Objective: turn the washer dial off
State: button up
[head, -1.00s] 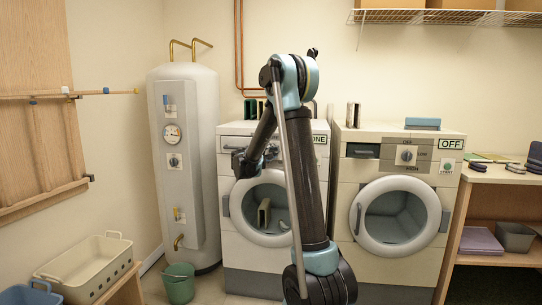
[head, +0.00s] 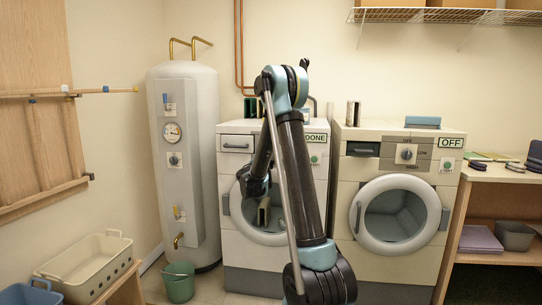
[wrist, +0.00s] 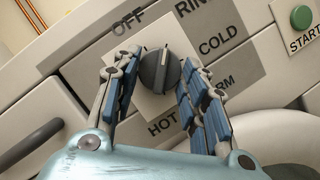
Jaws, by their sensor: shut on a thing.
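In the wrist view, the washer dial (wrist: 159,71) is a dark round knob on a pale square plate. Labels OFF, RINSE (partly cut off), COLD, WARM and HOT surround it. Its white mark points up, between OFF and RINSE. My gripper (wrist: 160,72) is shut on the dial, with a blue-padded finger on each side. In the head view, the left washer (head: 235,235) stands behind my arm, which hides its dial and my fingertips.
A green START button (wrist: 302,16) lies right of the dial, and a drawer handle (wrist: 30,143) lies left. The right washer (head: 355,260) reads OFF. A water heater (head: 200,110) and green bucket (head: 178,285) stand left.

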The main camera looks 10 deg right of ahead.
jog(key=n+t+y, duration=0.1)
jog(key=n, duration=0.3)
jog(key=n+t+y, duration=0.1)
jog(key=n+y, duration=0.1)
jog(key=n, duration=0.2)
jog(key=d+n+t+y, duration=0.1)
jog(key=n, duration=0.3)
jog(key=shift+s+f+t+y, duration=0.15)
jog(key=shift+f+t+y, duration=0.05)
jog(key=shift+t+y, duration=0.1)
jog(key=shift+n, duration=0.5)
jog(key=o, duration=1.1)
jog(key=shift+a, duration=0.1)
jog(key=v, duration=1.1)
jog(key=shift+s+f, duration=0.25)
jog(key=shift+s, duration=0.1)
